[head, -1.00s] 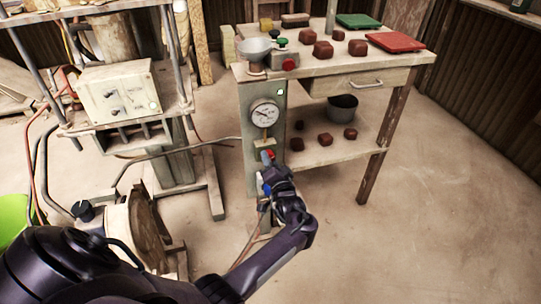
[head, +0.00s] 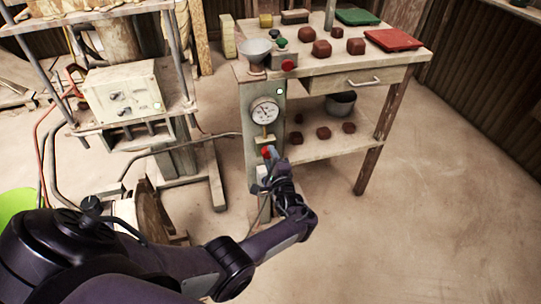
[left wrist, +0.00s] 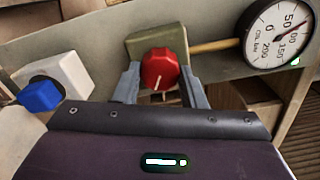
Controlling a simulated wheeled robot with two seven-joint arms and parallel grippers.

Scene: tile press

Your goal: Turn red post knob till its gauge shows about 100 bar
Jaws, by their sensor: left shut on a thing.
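The red post knob (left wrist: 159,69) has a white mark and sits on a greenish block on the post. The fingers of my left gripper (left wrist: 161,82) stand on both sides of it, shut on it. In the head view the red knob (head: 267,152) shows just beyond my left gripper (head: 269,166). The round white gauge (head: 265,111) is above it on the post. My right gripper is out of view.
A blue knob (left wrist: 40,96) on a white block is beside the red one. The workbench (head: 335,66) carries brown blocks, a funnel (head: 256,52) and trays. A press frame with a control box (head: 122,91) stands left. The floor at right is clear.

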